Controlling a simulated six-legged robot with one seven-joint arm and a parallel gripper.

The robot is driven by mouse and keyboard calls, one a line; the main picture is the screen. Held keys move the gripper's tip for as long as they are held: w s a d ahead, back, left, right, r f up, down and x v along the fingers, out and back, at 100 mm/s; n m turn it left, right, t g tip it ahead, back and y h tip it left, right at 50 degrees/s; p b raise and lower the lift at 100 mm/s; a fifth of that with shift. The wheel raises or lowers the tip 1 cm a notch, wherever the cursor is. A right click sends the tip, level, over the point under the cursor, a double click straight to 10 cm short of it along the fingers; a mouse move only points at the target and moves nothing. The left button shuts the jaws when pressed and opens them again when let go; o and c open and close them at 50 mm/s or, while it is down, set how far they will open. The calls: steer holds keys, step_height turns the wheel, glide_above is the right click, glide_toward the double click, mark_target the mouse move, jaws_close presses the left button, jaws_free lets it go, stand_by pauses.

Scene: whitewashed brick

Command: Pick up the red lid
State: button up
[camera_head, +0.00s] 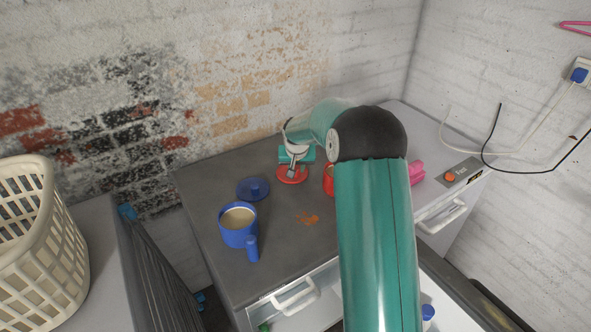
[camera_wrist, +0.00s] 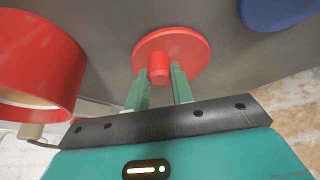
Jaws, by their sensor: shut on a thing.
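The red lid (camera_head: 292,175) is a round disc with a small knob, at the back of the dark grey top in the head view. It also shows in the wrist view (camera_wrist: 190,48). My gripper (camera_head: 292,168) is over the lid, with its two green fingers (camera_wrist: 159,76) on either side of the knob, shut on it. I cannot tell whether the lid rests on the surface or is slightly raised. A red mug (camera_head: 328,180) is right of the lid, mostly hidden behind my arm; it appears large at the left of the wrist view (camera_wrist: 40,65).
A blue lid (camera_head: 253,188) and a filled blue mug (camera_head: 238,226) stand left of the red lid. An orange-brown stain (camera_head: 307,218) marks the grey top (camera_head: 285,245). A pink object (camera_head: 416,172) lies right of my arm. A cream basket (camera_head: 40,240) stands far left.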

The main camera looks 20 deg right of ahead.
mark_target(296, 169)
steer(key=shift+r, duration=0.45)
step_height(296, 169, up, 2)
steer(key=shift+r, duration=0.15)
steer(key=s+a+r, duration=0.9)
steer(key=s, duration=0.2)
steer(key=shift+r, duration=0.25)
